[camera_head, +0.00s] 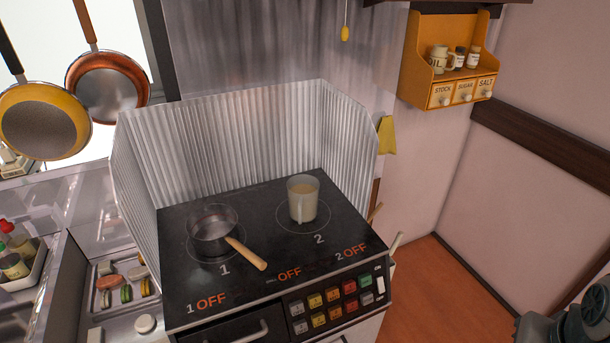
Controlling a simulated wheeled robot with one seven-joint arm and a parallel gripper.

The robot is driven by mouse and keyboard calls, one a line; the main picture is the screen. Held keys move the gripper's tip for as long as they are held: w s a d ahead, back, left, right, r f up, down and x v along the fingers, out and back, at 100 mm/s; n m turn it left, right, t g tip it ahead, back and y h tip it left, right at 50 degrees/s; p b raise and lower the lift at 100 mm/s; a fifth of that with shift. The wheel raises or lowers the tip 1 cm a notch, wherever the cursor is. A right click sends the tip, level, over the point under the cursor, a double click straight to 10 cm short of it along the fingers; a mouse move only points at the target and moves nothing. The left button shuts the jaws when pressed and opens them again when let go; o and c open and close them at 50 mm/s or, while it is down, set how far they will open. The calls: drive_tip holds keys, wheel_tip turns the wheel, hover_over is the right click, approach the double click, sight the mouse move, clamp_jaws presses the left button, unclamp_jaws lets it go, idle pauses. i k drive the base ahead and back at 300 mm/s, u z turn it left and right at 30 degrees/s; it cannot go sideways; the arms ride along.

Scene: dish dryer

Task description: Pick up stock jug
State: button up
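A pale, translucent jug (302,203) stands upright on the hob's back right ring, marked 2. It holds a tan liquid and fits the stock jug, though no label shows on it. Its handle faces the front. My gripper's fingers do not show. Only a grey part of what looks like my own arm is at the bottom right corner, well apart from the jug.
A small saucepan (212,236) sits on ring 1, its wooden handle pointing front right. A corrugated metal screen (240,137) encloses the hob (270,268) at the back and sides. Two pans (107,86) hang at upper left. A yellow spice shelf (416,62) is on the wall.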

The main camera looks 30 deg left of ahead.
sight(303, 191)
drive_tip(key=u, duration=1)
drive_tip(key=i, duration=0.9)
drive_tip(key=u, duration=0.85)
